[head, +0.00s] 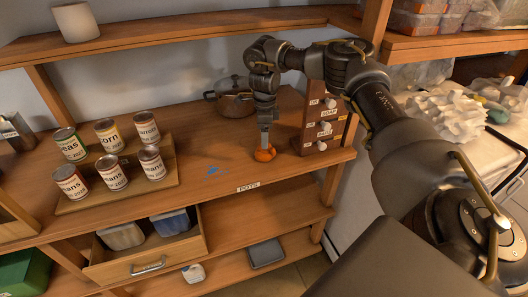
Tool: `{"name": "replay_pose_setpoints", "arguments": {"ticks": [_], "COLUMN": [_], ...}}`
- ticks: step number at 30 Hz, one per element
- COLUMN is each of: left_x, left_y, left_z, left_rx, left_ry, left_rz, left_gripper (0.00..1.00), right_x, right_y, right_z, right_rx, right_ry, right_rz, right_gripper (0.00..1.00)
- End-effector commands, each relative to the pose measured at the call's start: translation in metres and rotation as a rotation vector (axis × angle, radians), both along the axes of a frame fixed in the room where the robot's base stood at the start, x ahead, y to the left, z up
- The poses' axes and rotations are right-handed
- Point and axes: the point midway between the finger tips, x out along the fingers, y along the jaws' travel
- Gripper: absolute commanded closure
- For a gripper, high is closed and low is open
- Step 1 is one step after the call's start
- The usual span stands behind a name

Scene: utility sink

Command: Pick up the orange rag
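The orange rag (264,154) is a small bunched shape on the wooden shelf top, near its front edge and left of the upright wooden block with knobs. My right gripper (265,143) points straight down with its fingertips at the top of the rag, touching or nearly touching it. The fingers are too small and partly hidden, so I cannot tell whether they are open or shut on it. My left gripper is not in view.
A metal pot (235,98) stands behind the rag. The upright block with white knobs (322,125) is close on its right. Blue pieces (214,171) lie to its left. Several cans stand on a wooden riser (120,190). A drawer (146,262) is open below.

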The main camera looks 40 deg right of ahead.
Motion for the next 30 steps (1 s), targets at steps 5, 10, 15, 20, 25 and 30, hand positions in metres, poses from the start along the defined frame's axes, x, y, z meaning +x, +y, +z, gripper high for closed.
{"name": "replay_pose_setpoints", "arguments": {"ticks": [5,10,15,20,25,30], "left_x": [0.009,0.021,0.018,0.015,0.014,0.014], "left_y": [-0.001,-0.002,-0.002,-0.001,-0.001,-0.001], "left_z": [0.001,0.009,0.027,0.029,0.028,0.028], "left_rx": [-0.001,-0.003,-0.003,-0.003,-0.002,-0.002], "left_ry": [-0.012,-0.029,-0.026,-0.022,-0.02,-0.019], "left_rz": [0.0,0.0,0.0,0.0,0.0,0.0], "left_gripper": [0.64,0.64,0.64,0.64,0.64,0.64], "right_x": [0.001,0.0,-0.003,-0.002,-0.001,-0.001], "right_y": [0.001,0.001,0.002,0.002,0.002,0.002], "right_z": [-0.01,-0.015,-0.039,-0.058,-0.062,-0.062], "right_rx": [0.001,0.0,0.0,-0.001,0.0,0.0], "right_ry": [-0.001,0.001,0.003,0.001,-0.003,-0.001], "right_rz": [0.0,0.0,0.0,-0.001,0.0,0.0], "right_gripper": [0.25,0.25,0.25,0.25,0.25,0.34]}}
